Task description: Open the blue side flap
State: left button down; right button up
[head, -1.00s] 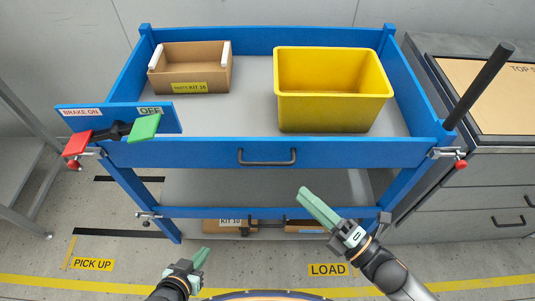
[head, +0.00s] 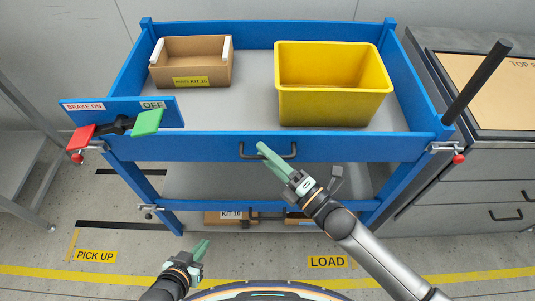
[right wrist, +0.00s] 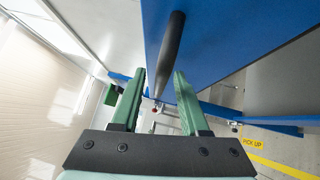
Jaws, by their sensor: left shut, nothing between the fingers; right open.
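The blue side flap (head: 350,147) is the long front panel of the blue cart. It stands upright, and a black bar handle (head: 290,155) is fixed to its middle. My right gripper (head: 263,149) is open at the handle. In the right wrist view the dark handle (right wrist: 174,45) shows between the two green fingers (right wrist: 158,76); I cannot tell whether they touch it. My left gripper (head: 202,246) is shut and empty, low in front of the cart. Red-tipped latches sit at the flap's left end (head: 88,150) and right end (head: 447,148).
A yellow bin (head: 335,105) and a cardboard kit box (head: 205,70) stand on the cart top. A brake lever with red and green ends (head: 115,126) is at the left corner. A grey cabinet (head: 490,170) is close on the right. The floor in front is clear.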

grip_shut()
dwell(0.3)
dwell(1.1)
